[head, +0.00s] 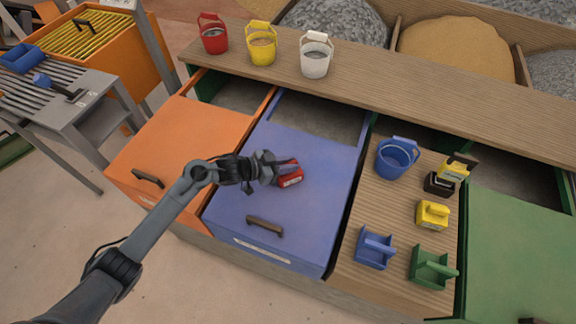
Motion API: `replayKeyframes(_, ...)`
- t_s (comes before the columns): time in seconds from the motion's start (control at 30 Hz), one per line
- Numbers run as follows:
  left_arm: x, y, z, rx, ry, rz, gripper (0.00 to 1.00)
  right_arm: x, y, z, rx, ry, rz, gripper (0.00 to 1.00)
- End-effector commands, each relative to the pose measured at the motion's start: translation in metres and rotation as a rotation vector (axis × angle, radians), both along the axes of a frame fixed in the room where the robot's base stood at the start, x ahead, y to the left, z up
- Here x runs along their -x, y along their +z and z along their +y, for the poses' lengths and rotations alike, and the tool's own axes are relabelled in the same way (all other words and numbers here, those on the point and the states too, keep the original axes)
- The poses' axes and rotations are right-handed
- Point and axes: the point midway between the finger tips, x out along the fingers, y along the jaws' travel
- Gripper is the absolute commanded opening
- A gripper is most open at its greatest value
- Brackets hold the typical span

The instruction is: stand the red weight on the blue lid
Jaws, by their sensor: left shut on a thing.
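The red weight (291,179) is a small red block with a pale label, at the blue lid. The blue lid (293,215) is the broad blue cover in the middle, with a dark handle near its front edge. My left gripper (279,170) is shut on the red weight over the upper middle of the lid. Whether the weight touches the lid or hangs just above it I cannot tell. The gripper hides part of the weight. My right gripper is not in view.
An orange lid (180,140) lies left and a green lid (520,250) right. The wooden panel holds a blue bucket (396,158), a black weight (439,184), yellow weights (433,214), a blue tool (375,248) and a green one (432,268). Red, yellow and white buckets stand on the back ledge.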

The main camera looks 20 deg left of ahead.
Motion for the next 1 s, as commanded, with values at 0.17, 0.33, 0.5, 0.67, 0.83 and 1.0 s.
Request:
replayKeyframes(0.17,-0.0014,-0.0033,-0.0002,0.002,0.001,-0.007,0.0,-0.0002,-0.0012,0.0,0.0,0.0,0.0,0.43)
replayKeyframes(0.33,-0.0014,-0.0032,-0.0001,0.002,0.001,-0.007,0.0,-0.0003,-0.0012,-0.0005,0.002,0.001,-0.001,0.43)
replayKeyframes(0.5,-0.0004,-0.0086,-0.0002,0.0,0.001,-0.002,0.24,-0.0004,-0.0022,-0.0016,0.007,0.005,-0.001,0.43)
replayKeyframes(0.67,-0.0004,-0.0084,-0.0002,0.0,0.001,-0.002,0.47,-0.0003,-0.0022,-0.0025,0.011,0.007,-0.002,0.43)
replayKeyframes(0.83,-0.0003,-0.0084,-0.0002,0.0,0.001,-0.002,0.47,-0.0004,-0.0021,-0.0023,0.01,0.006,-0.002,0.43)
replayKeyframes(1.0,-0.0004,-0.0052,-0.0001,0.0,0.001,-0.002,0.47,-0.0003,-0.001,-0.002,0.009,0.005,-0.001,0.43)
